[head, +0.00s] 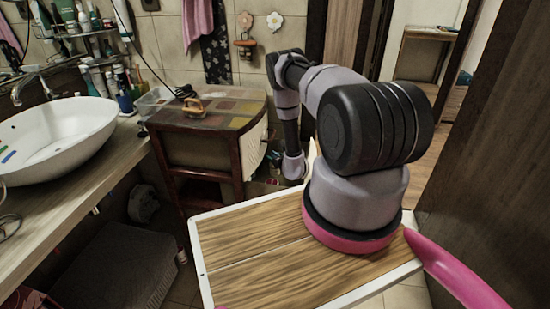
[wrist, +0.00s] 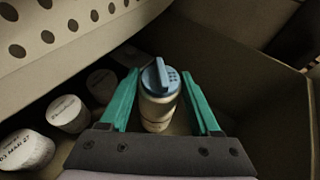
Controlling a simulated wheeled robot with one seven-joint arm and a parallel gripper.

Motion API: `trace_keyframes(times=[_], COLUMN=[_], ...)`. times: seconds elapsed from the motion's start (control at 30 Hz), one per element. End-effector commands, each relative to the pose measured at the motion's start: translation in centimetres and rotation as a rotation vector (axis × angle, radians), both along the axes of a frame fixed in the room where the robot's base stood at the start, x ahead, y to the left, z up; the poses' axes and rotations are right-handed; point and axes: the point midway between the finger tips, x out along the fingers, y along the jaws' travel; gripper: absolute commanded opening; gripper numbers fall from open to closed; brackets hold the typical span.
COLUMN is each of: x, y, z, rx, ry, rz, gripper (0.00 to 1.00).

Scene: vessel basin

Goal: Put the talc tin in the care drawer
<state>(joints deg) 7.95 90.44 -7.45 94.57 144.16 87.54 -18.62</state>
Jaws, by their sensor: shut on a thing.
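The talc tin (wrist: 157,108), a pale cylinder with a blue twist cap, stands between the two green fingers of my gripper (wrist: 160,78) in the wrist view. My gripper is shut on it. The tin is over or inside a box-like drawer (wrist: 245,85) with plain brown walls; I cannot tell whether its base touches the floor. In the head view my arm reaches down beside the right side of the wooden cabinet (head: 205,160). My gripper, the tin and the drawer's inside are hidden there.
Several white round containers (wrist: 68,112) with printed dates stand left of the tin, close to the left finger. A panel with holes (wrist: 60,45) slants above them. In the head view a washbasin (head: 55,135) stands at left, and a dark door (head: 480,150) at right.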

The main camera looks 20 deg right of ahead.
Motion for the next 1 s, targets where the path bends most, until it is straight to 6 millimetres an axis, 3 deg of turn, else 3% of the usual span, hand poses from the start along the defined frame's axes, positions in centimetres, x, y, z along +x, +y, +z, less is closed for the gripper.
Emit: trace_keyframes(times=[0.53,0.57,0.63,1.0], x=[0.0,0.0,0.0,0.0], y=[0.0,0.0,0.0,0.0], z=[-1.2,-1.2,-1.2,-0.9], rx=[0.001,0.001,0.000,-0.001], ry=[-0.001,0.000,0.000,-0.001], rz=[-0.001,0.000,0.000,0.000], gripper=[0.00,0.67,0.93,0.93])
